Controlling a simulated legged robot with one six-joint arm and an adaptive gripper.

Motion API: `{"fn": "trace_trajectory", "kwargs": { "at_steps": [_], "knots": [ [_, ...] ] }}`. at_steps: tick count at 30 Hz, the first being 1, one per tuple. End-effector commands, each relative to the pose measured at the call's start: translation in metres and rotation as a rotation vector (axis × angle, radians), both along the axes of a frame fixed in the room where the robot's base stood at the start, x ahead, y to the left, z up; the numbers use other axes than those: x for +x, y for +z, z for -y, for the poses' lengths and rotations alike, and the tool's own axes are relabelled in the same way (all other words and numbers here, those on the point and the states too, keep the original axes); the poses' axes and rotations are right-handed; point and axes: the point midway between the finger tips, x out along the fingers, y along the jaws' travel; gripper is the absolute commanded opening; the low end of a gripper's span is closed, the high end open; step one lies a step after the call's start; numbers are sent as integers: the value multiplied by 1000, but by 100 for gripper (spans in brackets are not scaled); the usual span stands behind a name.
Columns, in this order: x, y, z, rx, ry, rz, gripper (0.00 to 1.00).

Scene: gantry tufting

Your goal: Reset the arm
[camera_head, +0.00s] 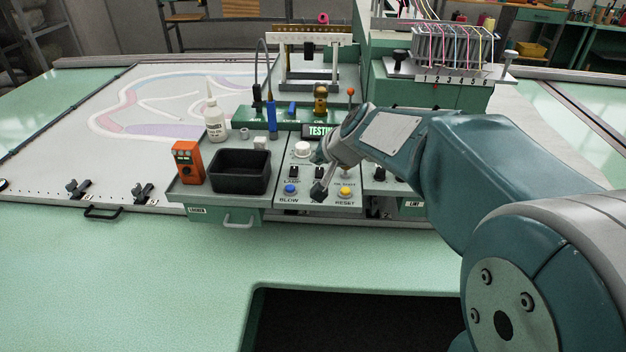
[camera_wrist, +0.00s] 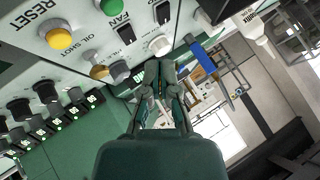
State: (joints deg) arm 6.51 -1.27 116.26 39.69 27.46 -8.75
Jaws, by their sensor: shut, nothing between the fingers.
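A blue button marked BLOW (camera_head: 291,189) is left of the gripper.
A black bin (camera_head: 240,171), an orange handheld device (camera_head: 187,162) and a white bottle (camera_head: 214,117) stand left of the panel. A TESTING sign (camera_head: 318,131) and a thread rack (camera_head: 455,48) are behind. The green table in front (camera_head: 130,270) is clear.

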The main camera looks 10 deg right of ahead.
Motion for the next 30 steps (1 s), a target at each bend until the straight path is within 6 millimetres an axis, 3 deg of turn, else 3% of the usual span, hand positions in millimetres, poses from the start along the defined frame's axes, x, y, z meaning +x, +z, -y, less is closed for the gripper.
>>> {"fn": "trace_trajectory", "kwargs": {
  "at_steps": [5,8,15,24,30],
  "knots": [
    [-4,1,-1,-5,7,-1,0],
    [-23,7,-7,-32,42,-8,0],
    [-115,15,-21,-181,188,-68,0],
    [-226,-2,-13,-402,305,-163,0],
    [-265,-15,-2,-496,327,-207,0]
  ]
}}
